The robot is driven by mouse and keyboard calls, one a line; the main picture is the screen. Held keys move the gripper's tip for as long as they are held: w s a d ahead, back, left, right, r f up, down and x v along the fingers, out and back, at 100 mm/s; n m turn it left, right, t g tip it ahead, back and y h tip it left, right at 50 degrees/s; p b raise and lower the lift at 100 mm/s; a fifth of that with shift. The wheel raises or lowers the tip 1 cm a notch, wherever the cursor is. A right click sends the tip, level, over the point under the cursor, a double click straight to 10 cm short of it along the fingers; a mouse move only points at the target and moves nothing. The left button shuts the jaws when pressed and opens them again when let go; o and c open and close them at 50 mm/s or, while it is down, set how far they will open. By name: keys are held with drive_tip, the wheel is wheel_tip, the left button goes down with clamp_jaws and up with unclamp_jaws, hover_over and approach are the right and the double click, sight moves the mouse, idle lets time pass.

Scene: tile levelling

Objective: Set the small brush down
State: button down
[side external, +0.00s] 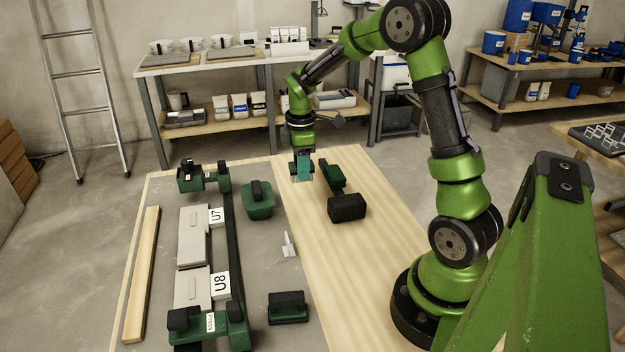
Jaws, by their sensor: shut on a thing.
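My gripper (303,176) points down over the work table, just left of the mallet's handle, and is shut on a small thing. This is taken as the small brush (304,179); only a little of it shows, pale between the fingers, and its bristles cannot be made out. Whether it touches the table cannot be told from this view.
A black and green mallet (346,206) lies right of my gripper. A green tub-like tool (258,201), a small white tool (289,245) and a dark green block (288,307) lie left and nearer. Tiles labelled U7 (193,236) and U8 (192,288) lie within a green frame. The wooden strip (345,270) is clear in front.

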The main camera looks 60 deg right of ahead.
drive_tip(key=shift+s+d+r, duration=0.15)
drive_tip(key=shift+d+r, duration=0.15)
drive_tip(key=shift+r, duration=0.25)
drive_tip(key=shift+s+d+r, duration=0.15)
drive_tip(key=shift+d+r, duration=0.1)
drive_tip(key=shift+r, duration=0.3)
drive_tip(key=s+d, duration=0.1)
drive_tip(key=d, duration=0.1)
drive_tip(key=s+d, duration=0.4)
drive_tip(key=d, duration=0.1)
drive_tip(key=shift+s+d, duration=0.1)
drive_tip(key=s+d, duration=0.7)
drive_tip(key=s, duration=0.1)
wheel_tip(320, 180, down, 5)
drive_tip(key=shift+n, duration=0.3)
drive_tip(key=w+d, duration=0.3)
drive_tip(key=d, duration=0.1)
drive_tip(key=w+d+f, duration=0.1)
drive_tip(key=w+d, duration=0.6)
drive_tip(key=d, duration=0.1)
drive_tip(key=shift+w+f, duration=0.2)
drive_tip(key=shift+f, duration=1.85)
drive_tip(key=shift+f, duration=0.15)
drive_tip(key=c, duration=0.6)
unclamp_jaws()
drive_tip(key=shift+a, duration=0.1)
drive_tip(key=shift+c, duration=0.2)
